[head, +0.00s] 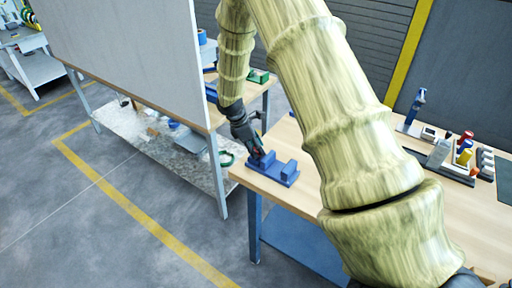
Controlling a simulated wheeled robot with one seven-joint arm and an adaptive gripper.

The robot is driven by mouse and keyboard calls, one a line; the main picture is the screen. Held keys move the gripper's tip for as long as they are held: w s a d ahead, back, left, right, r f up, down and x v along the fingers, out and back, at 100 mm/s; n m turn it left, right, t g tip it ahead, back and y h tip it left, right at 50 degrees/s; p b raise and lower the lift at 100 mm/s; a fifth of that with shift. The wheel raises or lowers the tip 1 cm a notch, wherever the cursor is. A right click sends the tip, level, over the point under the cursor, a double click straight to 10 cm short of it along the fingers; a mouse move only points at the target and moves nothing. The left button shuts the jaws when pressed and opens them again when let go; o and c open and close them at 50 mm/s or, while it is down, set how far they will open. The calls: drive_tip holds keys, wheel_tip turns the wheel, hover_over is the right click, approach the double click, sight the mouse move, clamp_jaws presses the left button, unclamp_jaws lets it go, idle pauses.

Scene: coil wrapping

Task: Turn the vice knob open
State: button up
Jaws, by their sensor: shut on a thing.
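The blue vice (283,173) sits at the near left corner of the wooden workbench (300,195). My gripper (257,150) is dark and comes down on the vice's left, upper side. Its fingers are shut at the vice's end, where the knob is. The knob is mostly hidden by the fingers and too small to make out clearly, so how far it is turned cannot be told. The gap between the vice's two raised blocks shows from above.
My arm crosses the bench's middle and hides part of it. Several coloured cans and tools (464,150) stand at the bench's right. A large grey panel (135,50) stands at left, before another bench with a green box (259,76). The floor at left is clear.

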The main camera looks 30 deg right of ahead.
drive_tip(key=shift+n, duration=0.3)
drive_tip(key=o, duration=1)
drive_tip(key=v, duration=1.2)
drive_tip(key=shift+a, duration=0.1)
